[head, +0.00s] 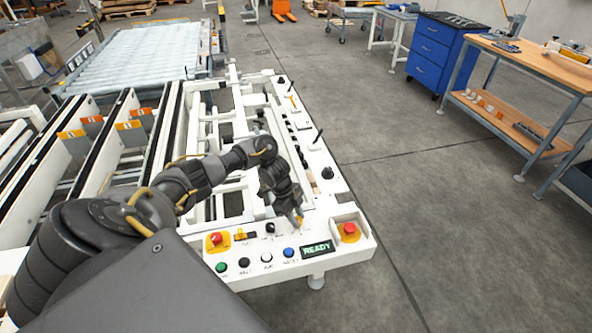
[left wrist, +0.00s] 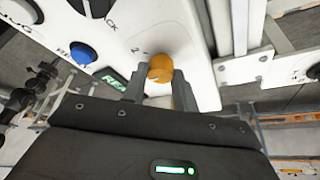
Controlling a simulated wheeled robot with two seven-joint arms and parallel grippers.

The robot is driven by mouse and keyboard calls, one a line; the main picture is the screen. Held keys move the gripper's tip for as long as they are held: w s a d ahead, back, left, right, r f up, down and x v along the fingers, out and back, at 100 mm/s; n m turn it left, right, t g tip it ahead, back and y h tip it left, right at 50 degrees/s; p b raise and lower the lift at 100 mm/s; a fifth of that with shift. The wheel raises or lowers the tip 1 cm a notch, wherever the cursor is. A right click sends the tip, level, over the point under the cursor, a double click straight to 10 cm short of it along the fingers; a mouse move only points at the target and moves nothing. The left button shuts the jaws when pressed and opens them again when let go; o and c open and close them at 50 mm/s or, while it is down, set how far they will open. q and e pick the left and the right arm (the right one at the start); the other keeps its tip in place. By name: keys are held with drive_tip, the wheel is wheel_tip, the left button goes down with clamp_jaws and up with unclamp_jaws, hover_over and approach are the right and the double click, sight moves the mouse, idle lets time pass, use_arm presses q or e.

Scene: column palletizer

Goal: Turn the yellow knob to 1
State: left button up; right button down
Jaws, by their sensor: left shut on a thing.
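The yellow knob (left wrist: 160,66) sits on the white control panel (left wrist: 205,84) in the left wrist view. A small "2" is printed beside it; no "1" can be made out. My left gripper (left wrist: 159,74) has one finger on each side of the knob and is shut on it. In the head view my left gripper (head: 297,217) reaches down onto the panel above the READY display, and its fingers mostly hide the knob. Which mark the knob points to cannot be told. My right gripper is not in view.
Red emergency buttons (head: 348,229) (head: 216,238) stand on both sides. Upright black levers stand along the frame.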

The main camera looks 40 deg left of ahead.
use_arm(q)
drive_tip(key=shift+w+r+m, duration=0.1)
drive_tip(key=shift+m, duration=0.2)
drive_tip(key=o, duration=1)
drive_tip(key=shift+c, duration=0.2)
drive_tip(key=w+v, duration=0.1)
drive_tip(key=v, duration=0.9)
drive_tip(key=shift+s+a+r, duration=0.25)
drive_tip(key=shift+s+r, duration=0.05)
drive_tip(key=shift+s, duration=0.1)
